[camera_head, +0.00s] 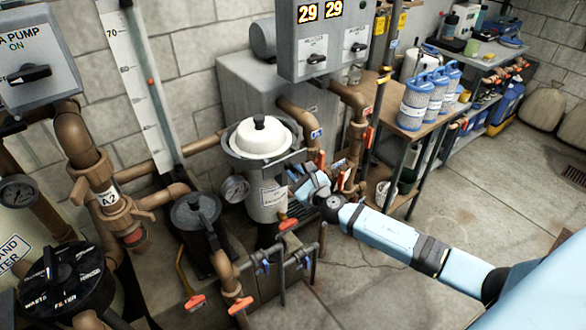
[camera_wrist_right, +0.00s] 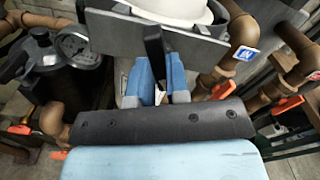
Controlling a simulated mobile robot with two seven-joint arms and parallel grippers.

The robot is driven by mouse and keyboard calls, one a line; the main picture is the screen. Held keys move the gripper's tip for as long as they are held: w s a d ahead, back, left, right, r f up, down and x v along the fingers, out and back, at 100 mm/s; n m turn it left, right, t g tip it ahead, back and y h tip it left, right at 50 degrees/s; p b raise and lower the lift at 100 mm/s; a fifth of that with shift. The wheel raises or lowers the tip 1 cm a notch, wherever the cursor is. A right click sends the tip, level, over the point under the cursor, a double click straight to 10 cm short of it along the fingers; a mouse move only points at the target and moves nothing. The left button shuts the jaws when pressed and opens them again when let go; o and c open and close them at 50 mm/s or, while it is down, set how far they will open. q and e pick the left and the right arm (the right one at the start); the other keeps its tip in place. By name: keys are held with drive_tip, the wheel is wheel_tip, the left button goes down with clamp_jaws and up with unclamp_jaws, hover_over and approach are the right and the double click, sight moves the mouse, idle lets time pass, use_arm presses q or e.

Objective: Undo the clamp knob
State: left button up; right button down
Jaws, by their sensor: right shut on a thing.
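A filter canister (camera_head: 268,203) with a white domed lid (camera_head: 258,138) stands in the middle of the head view. A dark grey clamp band with flat plates (camera_wrist_right: 115,36) runs around it just under the lid. My right gripper (camera_head: 295,172) is at the right front side of the canister, at band height. In the right wrist view its two blue fingers (camera_wrist_right: 160,66) are close together around a narrow black piece (camera_wrist_right: 154,42) at the band, which looks like the clamp knob. My left gripper is not in view.
A pressure gauge (camera_head: 235,188) sits left of the canister, and a dark pump pot (camera_head: 196,215) beyond it. Brown pipes with orange valve handles (camera_head: 288,224) crowd the front and right. A control box (camera_head: 325,45) hangs above. Floor at right (camera_head: 450,225) is clear.

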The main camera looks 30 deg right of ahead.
drive_tip(key=n+p, duration=0.2)
drive_tip(key=n, duration=0.2)
drive_tip(key=n+p, duration=0.5)
drive_tip(key=n, duration=0.2)
drive_tip(key=shift+r+n+p, duration=0.3)
drive_tip(key=shift+r+p, duration=0.05)
drive_tip(key=shift+r, duration=0.05)
drive_tip(key=shift+f+n, duration=0.4)
drive_tip(key=shift+n, duration=0.3)
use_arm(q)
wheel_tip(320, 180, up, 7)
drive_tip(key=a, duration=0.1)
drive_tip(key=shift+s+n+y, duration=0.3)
use_arm(e)
drive_tip(key=shift+n, duration=0.4)
drive_tip(key=c, duration=1.1)
unclamp_jaws()
drive_tip(key=shift+o, duration=0.5)
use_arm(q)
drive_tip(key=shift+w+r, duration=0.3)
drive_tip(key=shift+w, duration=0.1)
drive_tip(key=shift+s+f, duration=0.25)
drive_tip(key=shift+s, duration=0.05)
use_arm(e)
drive_tip(key=s, duration=0.7)
drive_tip(key=shift+d, duration=0.25)
